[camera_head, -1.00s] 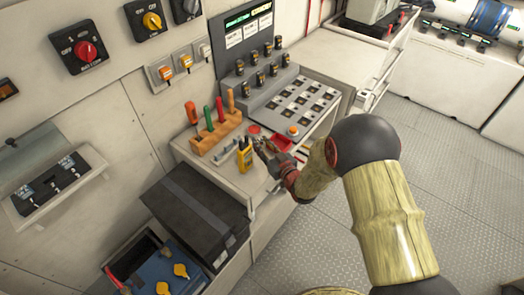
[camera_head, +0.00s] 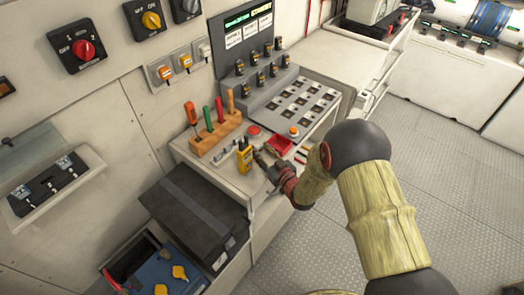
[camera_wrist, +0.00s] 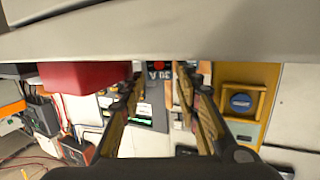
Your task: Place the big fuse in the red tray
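The red tray (camera_head: 280,146) sits on the bench top beyond my gripper (camera_head: 262,157); its red wall shows at left in the wrist view (camera_wrist: 85,77). My gripper is low over the bench, just right of the yellow meter (camera_head: 245,156). In the wrist view my two fingers (camera_wrist: 162,85) stand apart, with nothing visibly clamped between them. A dark piece with pale lettering, perhaps an amp rating (camera_wrist: 158,75), shows in the gap; I cannot tell whether it is the big fuse or part of the background. I cannot clearly identify the big fuse in the head view.
An orange rack (camera_head: 215,135) of screwdrivers stands left of the meter. A dark case (camera_head: 195,210) lies front left. Open floor (camera_head: 460,170) is at right.

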